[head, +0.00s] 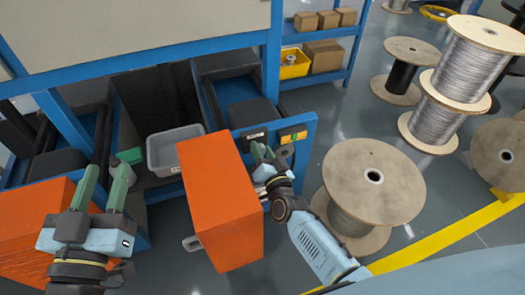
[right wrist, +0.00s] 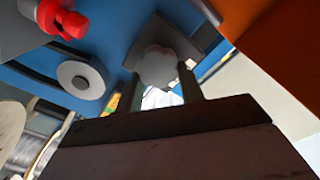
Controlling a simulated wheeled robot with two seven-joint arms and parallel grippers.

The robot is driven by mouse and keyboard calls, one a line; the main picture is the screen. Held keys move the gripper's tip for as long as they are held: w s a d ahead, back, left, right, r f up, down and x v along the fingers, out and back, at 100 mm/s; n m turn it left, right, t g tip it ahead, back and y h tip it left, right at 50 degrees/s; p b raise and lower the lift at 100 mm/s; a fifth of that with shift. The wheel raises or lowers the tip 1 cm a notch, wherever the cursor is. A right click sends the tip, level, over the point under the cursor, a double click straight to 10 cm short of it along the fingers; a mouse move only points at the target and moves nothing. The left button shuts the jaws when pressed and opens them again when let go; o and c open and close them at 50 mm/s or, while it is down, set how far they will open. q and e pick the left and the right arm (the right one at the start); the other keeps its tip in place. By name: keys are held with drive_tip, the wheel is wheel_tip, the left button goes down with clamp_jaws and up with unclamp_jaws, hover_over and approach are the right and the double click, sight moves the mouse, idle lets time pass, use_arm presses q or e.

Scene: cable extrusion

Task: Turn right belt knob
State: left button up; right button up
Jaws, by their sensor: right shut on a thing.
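The belt knob (right wrist: 157,66) is a grey lobed knob on a grey square plate on the blue frame. It shows in the right wrist view between the two fingers of my right gripper (right wrist: 159,84), which is shut on it. In the head view my right gripper (head: 264,158) is at the blue frame, just right of the orange door; the knob is hidden there. My left gripper (head: 106,186) is open and empty at the lower left, its green fingers apart.
An open orange door (head: 220,200) stands left of my right gripper. Another orange panel (head: 35,235) is at the lower left. A grey bin (head: 172,150) sits between them. A red knob (right wrist: 68,22) and a white disc (right wrist: 80,80) are near the held knob. A wooden spool (head: 345,185) stands to the right.

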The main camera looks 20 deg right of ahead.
drive_tip(key=o, duration=1)
